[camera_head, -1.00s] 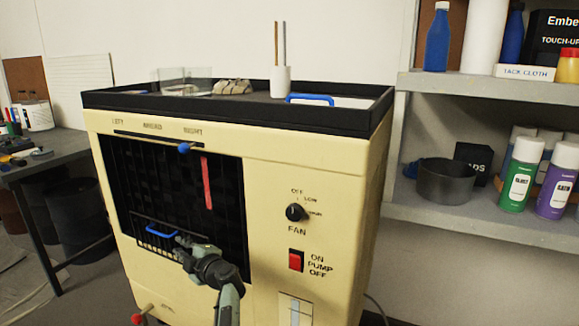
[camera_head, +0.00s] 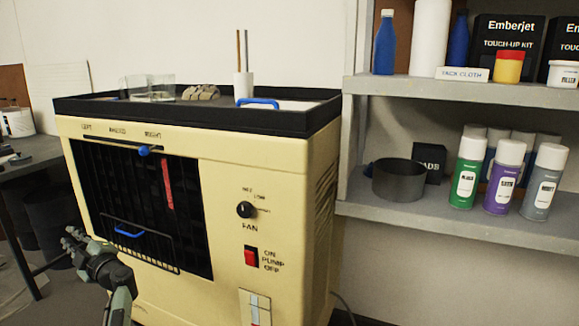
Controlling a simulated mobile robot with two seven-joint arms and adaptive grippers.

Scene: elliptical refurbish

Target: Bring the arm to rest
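My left arm comes in at the lower left, with its gripper (camera_head: 74,241) in front of the left edge of the cream cooler (camera_head: 228,180). The gripper is dark and small, and its finger gap is hard to make out; I see nothing held in it. It is apart from the blue handle (camera_head: 128,233) on the wire basket at the cooler's grille, to its left. My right gripper is not in view.
The cooler's front has a blue slider knob (camera_head: 144,151), a fan dial (camera_head: 245,209) and a red pump switch (camera_head: 251,256). Shelves (camera_head: 450,212) with spray cans (camera_head: 466,172) stand at the right. A dark table (camera_head: 35,158) is at the left.

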